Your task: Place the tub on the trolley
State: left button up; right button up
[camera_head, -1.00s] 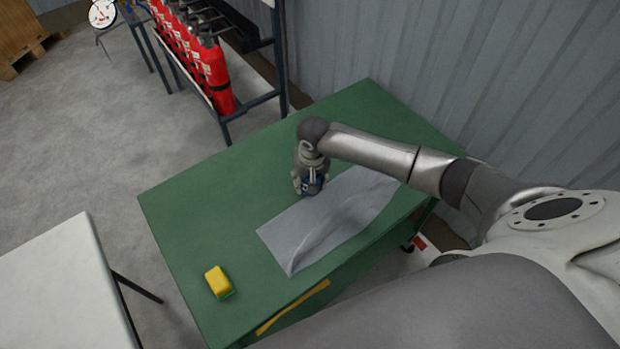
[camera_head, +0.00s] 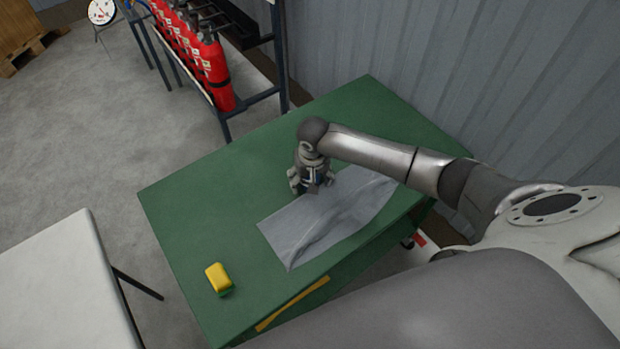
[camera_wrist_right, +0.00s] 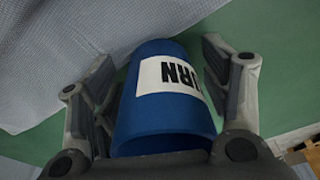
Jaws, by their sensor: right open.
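The blue tub (camera_wrist_right: 165,115) has a white label with dark letters ending in "RN". In the right wrist view it is between the spread fingers of my right gripper (camera_wrist_right: 168,95), with gaps beside it. In the head view my right gripper (camera_head: 312,187) points down at the green top (camera_head: 215,195), at the edge of the grey cloth, and mostly hides the tub. A dark wheel (camera_head: 407,243) shows under the green-topped unit; I cannot tell whether this is the trolley. My left gripper is not in view.
A yellow and green sponge (camera_head: 218,279) lies near the front left of the green top. The grey cloth (camera_head: 310,228) lies rumpled beside my gripper. A white table (camera_head: 60,285) stands at left, red extinguishers (camera_head: 205,65) on a rack behind. The green top's left side is mostly clear.

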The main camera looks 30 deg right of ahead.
jog(key=shift+w+r, duration=0.15)
jog(key=shift+r, duration=0.45)
notch_tip(320, 180, up, 12)
jog(key=s, duration=0.1)
jog(key=shift+s+a, duration=0.25)
jog(key=shift+s, duration=0.15)
